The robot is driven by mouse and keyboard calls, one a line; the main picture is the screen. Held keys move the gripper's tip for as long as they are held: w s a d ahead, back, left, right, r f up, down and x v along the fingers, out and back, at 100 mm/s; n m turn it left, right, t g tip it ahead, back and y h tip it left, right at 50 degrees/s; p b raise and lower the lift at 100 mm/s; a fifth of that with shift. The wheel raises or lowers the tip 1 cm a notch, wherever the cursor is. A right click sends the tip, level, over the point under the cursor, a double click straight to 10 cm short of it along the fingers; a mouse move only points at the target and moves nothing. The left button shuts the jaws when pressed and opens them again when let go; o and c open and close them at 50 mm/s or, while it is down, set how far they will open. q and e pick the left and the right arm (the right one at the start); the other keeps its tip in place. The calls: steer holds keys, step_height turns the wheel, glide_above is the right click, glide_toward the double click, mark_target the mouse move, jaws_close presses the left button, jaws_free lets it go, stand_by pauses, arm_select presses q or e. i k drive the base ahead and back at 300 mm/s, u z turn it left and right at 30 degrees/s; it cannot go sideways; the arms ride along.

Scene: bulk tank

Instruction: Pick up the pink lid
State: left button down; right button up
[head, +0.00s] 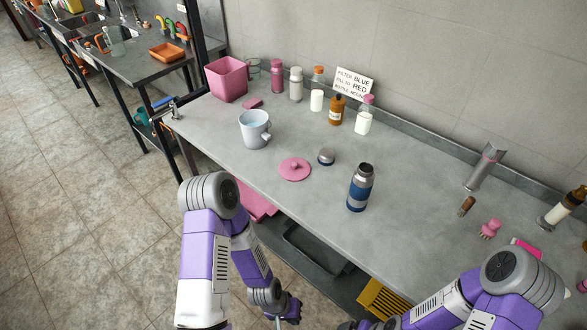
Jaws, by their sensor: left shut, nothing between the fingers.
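The pink lid (295,169) lies flat on the grey counter near its front edge, a round disc with a small knob on top. It is fully visible and nothing touches it. My left gripper (289,318) is low at the bottom of the head view, below the counter's front edge and well away from the lid. It is shut and empty. My right arm comes in at the bottom right, and its gripper is outside the picture.
A pale blue mug (254,129), a small grey-topped jar (326,156) and a blue bottle (360,188) stand around the lid. A pink bin (227,78) and several bottles line the back. The grey counter (270,205) is clear in front of the lid.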

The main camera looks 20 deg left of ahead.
mark_target(292, 169)
steer(key=z, duration=1.95)
steer(key=k, duration=1.2)
steer(key=u, duration=1.75)
steer(key=i, duration=0.5)
steer(key=u, duration=0.05)
